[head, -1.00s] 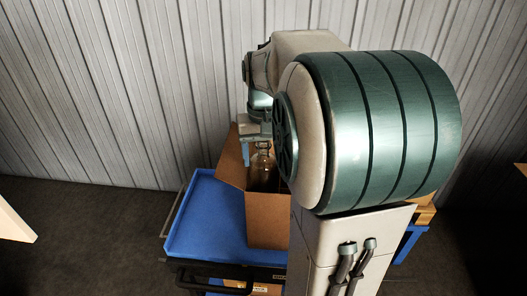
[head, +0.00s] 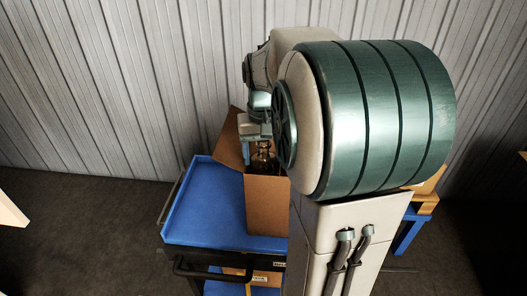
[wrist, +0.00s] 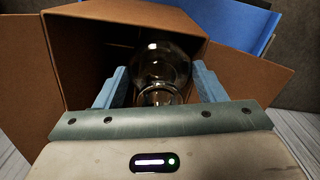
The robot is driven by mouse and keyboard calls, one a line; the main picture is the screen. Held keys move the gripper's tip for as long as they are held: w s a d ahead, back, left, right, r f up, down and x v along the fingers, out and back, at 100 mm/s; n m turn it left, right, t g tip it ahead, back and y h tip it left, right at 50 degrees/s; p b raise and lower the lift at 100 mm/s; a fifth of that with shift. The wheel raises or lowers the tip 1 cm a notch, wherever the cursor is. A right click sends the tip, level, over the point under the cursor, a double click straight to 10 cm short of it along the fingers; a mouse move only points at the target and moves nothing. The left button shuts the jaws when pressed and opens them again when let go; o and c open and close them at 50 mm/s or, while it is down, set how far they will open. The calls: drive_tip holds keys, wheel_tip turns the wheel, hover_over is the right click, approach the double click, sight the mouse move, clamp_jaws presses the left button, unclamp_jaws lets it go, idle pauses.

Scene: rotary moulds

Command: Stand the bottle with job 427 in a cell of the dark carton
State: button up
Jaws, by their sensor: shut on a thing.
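My gripper (wrist: 159,84) has its blue fingers on either side of a clear brownish glass bottle (wrist: 160,62) and is shut on it. In the head view the gripper (head: 254,148) holds the bottle (head: 263,160) over and partly inside an open brown carton (head: 267,206). The bottle's lower part is hidden by the carton's front wall. In the wrist view the carton (wrist: 100,50) surrounds the bottle and its inside is dark. I cannot make out any cells, the bottle's base, or a job number.
The carton stands on a blue-topped cart (head: 205,212) with a dark handle; a lower blue shelf holds another box (head: 250,274). The cart's top is clear left of the carton. Its open flaps stick out. A corrugated wall (head: 100,90) stands behind. My arm hides much of the right.

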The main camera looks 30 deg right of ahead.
drive_tip(key=o, duration=1.8)
drive_tip(key=shift+o, duration=0.2)
drive_tip(key=shift+o, duration=1.2)
drive_tip(key=shift+r, duration=0.1)
wheel_tip(320, 180, up, 10)
drive_tip(key=p, duration=0.8)
drive_tip(key=shift+s, duration=0.1)
